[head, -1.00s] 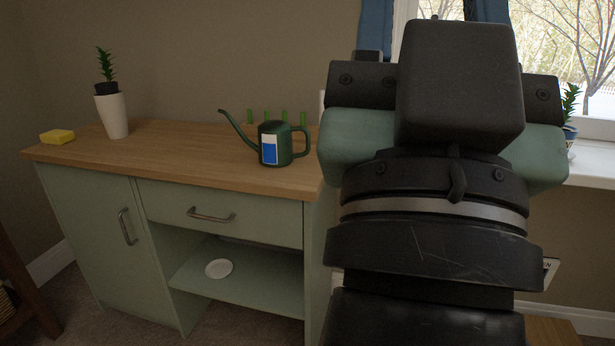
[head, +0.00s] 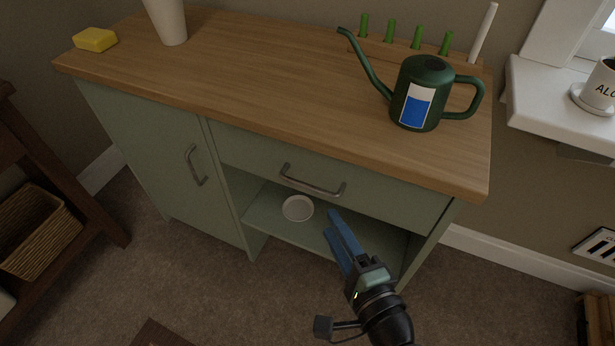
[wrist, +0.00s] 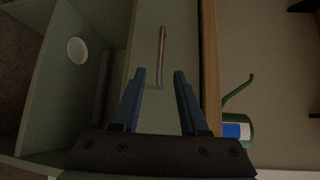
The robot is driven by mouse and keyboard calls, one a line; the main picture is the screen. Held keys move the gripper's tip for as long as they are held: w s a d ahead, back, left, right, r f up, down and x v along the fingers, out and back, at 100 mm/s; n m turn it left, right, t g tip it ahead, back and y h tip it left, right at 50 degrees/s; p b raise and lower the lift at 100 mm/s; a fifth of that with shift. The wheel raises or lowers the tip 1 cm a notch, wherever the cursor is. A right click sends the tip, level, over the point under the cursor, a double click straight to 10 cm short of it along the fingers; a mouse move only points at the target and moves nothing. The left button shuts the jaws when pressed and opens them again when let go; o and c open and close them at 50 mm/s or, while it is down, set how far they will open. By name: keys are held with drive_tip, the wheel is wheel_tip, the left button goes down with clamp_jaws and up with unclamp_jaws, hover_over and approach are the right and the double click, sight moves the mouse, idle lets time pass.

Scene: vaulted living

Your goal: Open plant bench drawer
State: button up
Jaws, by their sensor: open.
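The plant bench (head: 270,75) has a wooden top and a pale green body. Its drawer (head: 385,195) is shut, with a metal bar handle (head: 312,181) across its front. My gripper (head: 338,232) is open and empty, in front of and below the drawer handle in the head view. In the wrist view the handle (wrist: 162,58) lies beyond the gap between the two blue fingers (wrist: 159,80). The fingers appear apart from the handle. The exact distance between them and the handle is hard to tell.
A green watering can (head: 425,92), a yellow sponge (head: 95,40) and a white pot (head: 167,18) stand on the top. A white dish (head: 297,208) sits on the open shelf below. A cupboard door handle (head: 194,166) is at the left.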

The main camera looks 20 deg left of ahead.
sight(311, 189)
drive_tip(key=b+x, duration=0.2)
drive_tip(key=x, duration=0.9)
drive_tip(key=shift+w+a+b, duration=0.2)
drive_tip(key=shift+w+b, duration=0.1)
clamp_jaws()
idle(0.9)
